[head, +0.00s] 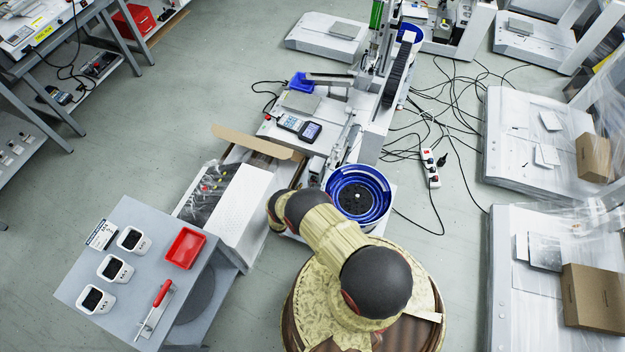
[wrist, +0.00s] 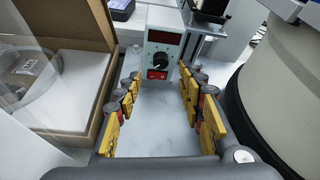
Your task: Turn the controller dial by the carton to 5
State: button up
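The controller (wrist: 164,42) is a pale upright box with a red display at the top. Its round black dial (wrist: 160,60) sits below the display, with a red rocker switch (wrist: 157,74) under it. The dial's numbers are too small to read. The open brown carton (wrist: 101,104) stands left of the controller in the wrist view; its flap (head: 258,143) shows in the head view. My gripper (wrist: 159,77) is open and empty, its yellow-padded fingers spread to either side in front of the controller, apart from the dial. In the head view my arm hides the gripper.
A large pale rounded body (wrist: 290,95) stands close on the right in the wrist view. The head view shows a blue bowl feeder (head: 358,192) beside my arm. A grey table (head: 135,290) with small bins and a red tray (head: 185,247) is at left. Black cables lie on the floor.

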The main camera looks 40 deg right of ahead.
aim_at(313, 178)
jog(key=b+x, duration=0.2)
jog(key=x, duration=0.4)
jog(key=shift+d, duration=0.3)
jog(key=shift+f, duration=0.15)
jog(key=shift+c, duration=0.7)
jog(key=c, duration=0.8)
grip_shut()
